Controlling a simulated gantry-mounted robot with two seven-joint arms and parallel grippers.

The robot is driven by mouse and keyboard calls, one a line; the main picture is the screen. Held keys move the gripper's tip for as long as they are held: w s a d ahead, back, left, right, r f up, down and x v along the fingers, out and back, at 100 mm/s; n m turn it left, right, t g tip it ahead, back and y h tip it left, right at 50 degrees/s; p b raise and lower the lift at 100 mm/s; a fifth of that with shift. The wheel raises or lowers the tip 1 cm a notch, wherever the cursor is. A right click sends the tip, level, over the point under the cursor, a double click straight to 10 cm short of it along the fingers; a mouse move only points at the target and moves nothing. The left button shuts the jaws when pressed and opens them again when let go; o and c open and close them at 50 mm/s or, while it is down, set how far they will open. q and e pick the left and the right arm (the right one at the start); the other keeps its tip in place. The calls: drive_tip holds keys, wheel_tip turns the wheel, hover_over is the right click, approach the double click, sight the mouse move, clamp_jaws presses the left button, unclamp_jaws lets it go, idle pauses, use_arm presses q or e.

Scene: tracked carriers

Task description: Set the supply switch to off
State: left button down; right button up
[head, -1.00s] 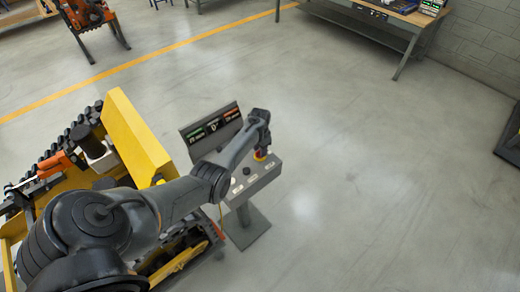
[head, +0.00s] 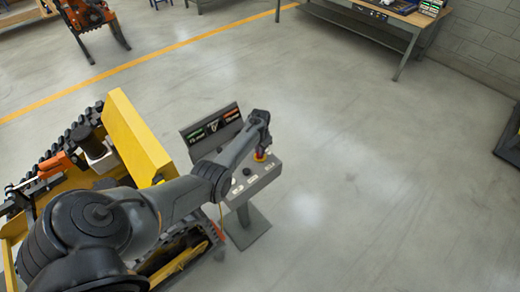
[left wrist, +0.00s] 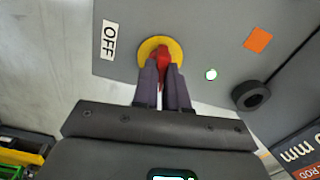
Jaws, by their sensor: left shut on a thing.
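The supply switch (left wrist: 161,60) is a red handle on a round yellow plate on a grey console face. In the left wrist view its handle lies roughly upright in the picture, and a white OFF label (left wrist: 109,40) is to its left. My left gripper (left wrist: 163,68) is shut on the red handle, with one dark finger on each side, hiding part of it. In the head view my left gripper (head: 261,146) is at the upper right of the console (head: 262,178), where only a little red and yellow shows. My right gripper is not in view.
Near the switch are a lit green-white lamp (left wrist: 211,74), an orange label (left wrist: 257,40) and a black knob (left wrist: 251,96). A sign panel (head: 212,128) stands behind the console. A yellow tracked carrier (head: 135,132) is close on the left. Floor to the right is clear.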

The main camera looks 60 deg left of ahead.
use_arm(q)
drive_tip(key=n, duration=0.4)
drive_tip(key=shift+p, duration=0.4)
drive_tip(key=n, duration=0.8)
drive_tip(key=shift+f, duration=0.1)
drive_tip(key=shift+n+b, duration=0.35)
drive_tip(key=shift+n, duration=1.85)
drive_tip(key=c, duration=1.2)
unclamp_jaws()
drive_tip(key=shift+o, duration=0.2)
